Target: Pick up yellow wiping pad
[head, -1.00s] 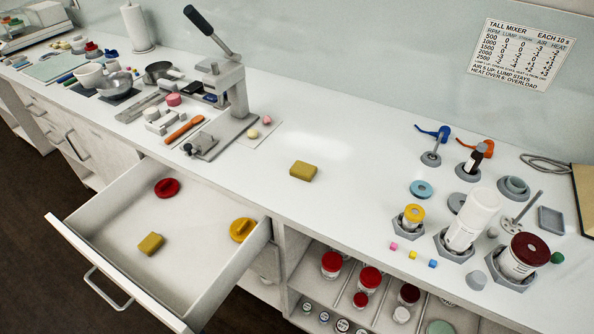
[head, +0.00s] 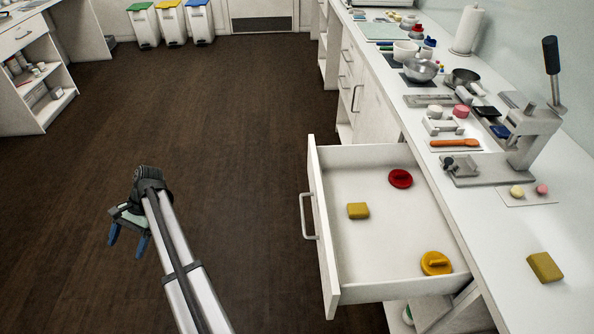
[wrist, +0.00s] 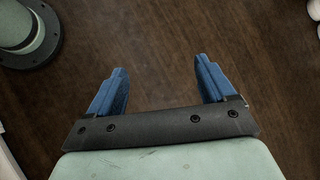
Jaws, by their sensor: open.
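One yellow wiping pad (head: 358,210) lies flat in the open drawer (head: 375,267), toward its left side in the head view. A second yellow pad (head: 545,267) lies on the white counter, at the right of the head view. My gripper (head: 128,243) is at the left of the head view, over the brown floor, well apart from the drawer and both pads. In the wrist view my gripper (wrist: 160,90) has its blue fingers spread wide, with only floor between them. Neither pad shows in the wrist view.
The drawer also holds a red knobbed disc (head: 400,179) and a yellow knobbed disc (head: 436,263). A lever press (head: 530,130) stands on the counter (head: 500,220). The floor (head: 250,110) between my arm and the drawer is clear. Several bins (head: 172,22) stand far back.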

